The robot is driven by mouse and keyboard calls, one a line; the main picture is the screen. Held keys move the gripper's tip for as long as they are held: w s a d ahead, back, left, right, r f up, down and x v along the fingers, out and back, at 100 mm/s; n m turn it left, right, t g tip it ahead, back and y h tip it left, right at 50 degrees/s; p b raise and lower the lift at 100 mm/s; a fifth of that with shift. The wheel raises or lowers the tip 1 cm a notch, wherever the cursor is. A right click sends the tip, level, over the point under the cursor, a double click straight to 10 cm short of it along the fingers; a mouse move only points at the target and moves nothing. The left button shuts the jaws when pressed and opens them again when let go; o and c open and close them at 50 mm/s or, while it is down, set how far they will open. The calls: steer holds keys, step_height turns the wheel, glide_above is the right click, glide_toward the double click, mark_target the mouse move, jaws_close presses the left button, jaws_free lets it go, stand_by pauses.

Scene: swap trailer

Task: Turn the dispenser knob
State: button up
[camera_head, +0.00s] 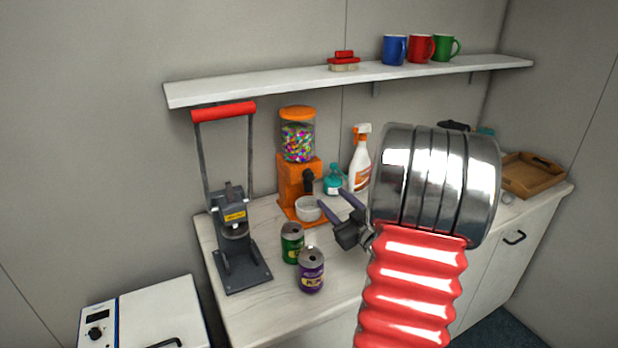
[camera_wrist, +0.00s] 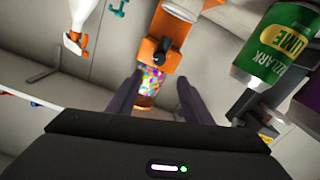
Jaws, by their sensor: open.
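The orange dispenser (camera_head: 290,192) stands on the counter with a clear jar of coloured candy (camera_head: 298,142) on top. Its black knob (camera_head: 308,182) is on the front, above a small white bowl (camera_head: 307,208). My gripper (camera_head: 336,196) is open and empty, in front and to the right of the knob. In the wrist view the dispenser (camera_wrist: 150,59) appears upside down. The black knob (camera_wrist: 163,53) lies beyond and between the two dark fingertips of my gripper (camera_wrist: 159,80). No finger visibly touches it.
Green (camera_head: 292,243) and purple (camera_head: 311,270) cans stand in front of the dispenser. A grey can press (camera_head: 238,245) with a red handle is left. A shelf (camera_head: 270,88) runs above.

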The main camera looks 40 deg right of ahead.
mark_target(311, 177)
steer(key=x, duration=1.3)
steer(key=shift+w+d, duration=0.2)
steer(key=shift+w, duration=0.1)
steer(key=shift+c, duration=0.6)
steer(key=c, duration=0.9)
